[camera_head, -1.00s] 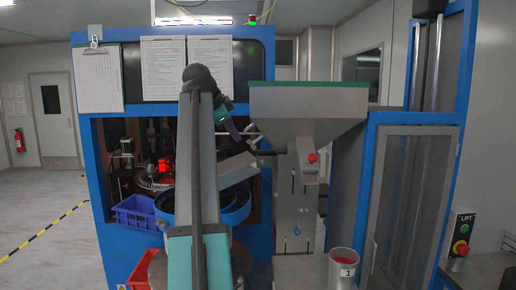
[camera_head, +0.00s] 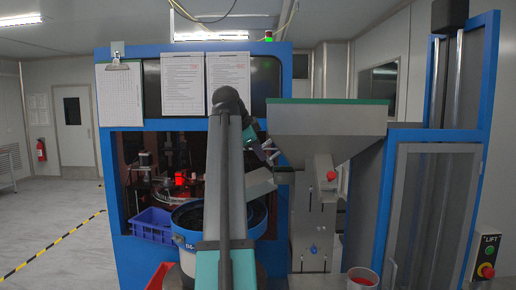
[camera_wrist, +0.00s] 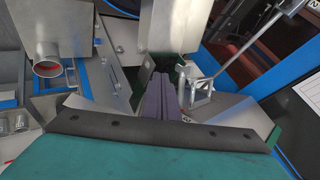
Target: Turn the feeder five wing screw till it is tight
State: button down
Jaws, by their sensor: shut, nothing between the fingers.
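My gripper (camera_head: 271,154) is at the end of my arm, in front of the machine and left of the grey hopper (camera_head: 325,118). In the wrist view its dark fingers (camera_wrist: 161,82) are together and empty. They point toward a narrow gap between grey metal parts, beside a silver bracket with a rod (camera_wrist: 195,88). Whether the fingertips touch anything I cannot tell. A blue bowl feeder (camera_head: 188,238) stands below, partly hidden by my arm. I cannot make out the wing screw for certain in either view.
A metal cup with red contents (camera_head: 362,279) stands low right. A blue bin (camera_head: 153,226) and a red bin (camera_head: 159,277) are at left. A lift frame (camera_head: 436,205) stands right. The floor at far left is clear.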

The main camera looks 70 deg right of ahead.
aim_at(267, 161)
jog(key=p+x, duration=0.2)
jog(key=x, duration=0.4)
jog(key=shift+d+f, duration=0.1)
jog(key=shift+d, duration=0.05)
jog(key=d, duration=0.1)
jog(key=w+d+p, duration=0.1)
jog(key=d, duration=0.1)
jog(key=shift+w+d+f+p, duration=0.15)
jog(key=shift+w+d+p, duration=0.05)
jog(key=shift+d+p, duration=0.3)
